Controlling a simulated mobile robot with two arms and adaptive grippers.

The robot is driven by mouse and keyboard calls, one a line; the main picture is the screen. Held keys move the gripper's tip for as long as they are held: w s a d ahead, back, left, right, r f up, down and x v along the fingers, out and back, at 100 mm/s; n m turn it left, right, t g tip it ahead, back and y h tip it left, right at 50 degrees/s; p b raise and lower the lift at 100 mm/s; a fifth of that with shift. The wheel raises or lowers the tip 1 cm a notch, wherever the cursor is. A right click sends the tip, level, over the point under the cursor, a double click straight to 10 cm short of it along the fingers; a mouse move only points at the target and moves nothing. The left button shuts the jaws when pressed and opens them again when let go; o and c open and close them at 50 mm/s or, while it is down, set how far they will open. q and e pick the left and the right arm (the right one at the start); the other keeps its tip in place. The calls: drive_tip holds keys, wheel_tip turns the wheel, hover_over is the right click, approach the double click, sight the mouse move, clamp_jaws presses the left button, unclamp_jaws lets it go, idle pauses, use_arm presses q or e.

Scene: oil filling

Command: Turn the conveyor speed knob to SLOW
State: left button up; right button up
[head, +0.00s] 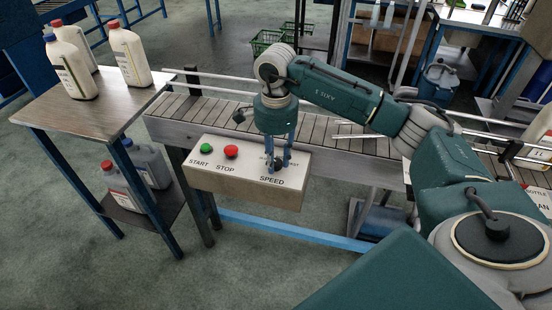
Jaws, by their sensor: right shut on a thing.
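The control box (228,183) is a cream panel on the front of the conveyor (185,112). It carries a green START button (206,148), a red STOP button (231,152) and a dark speed knob (277,165) above the word SPEED. My right gripper (278,162) points down over the knob, its fingers shut around it. The fingers hide part of the knob and most of the small lettering above it, so I cannot read its setting. My left gripper is not in view.
A side table (60,117) at the left holds several cream bottles (129,53), with grey bottles (152,162) on its lower shelf. A conveyor guide rail (225,79) runs behind my right gripper. Green baskets (266,41) stand farther back. The floor in front is clear.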

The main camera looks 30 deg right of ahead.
sight(276, 162)
drive_tip(key=o, duration=1.2)
drive_tip(key=shift+c, duration=0.2)
drive_tip(key=shift+r, duration=0.15)
wheel_tip(276, 162, up, 12)
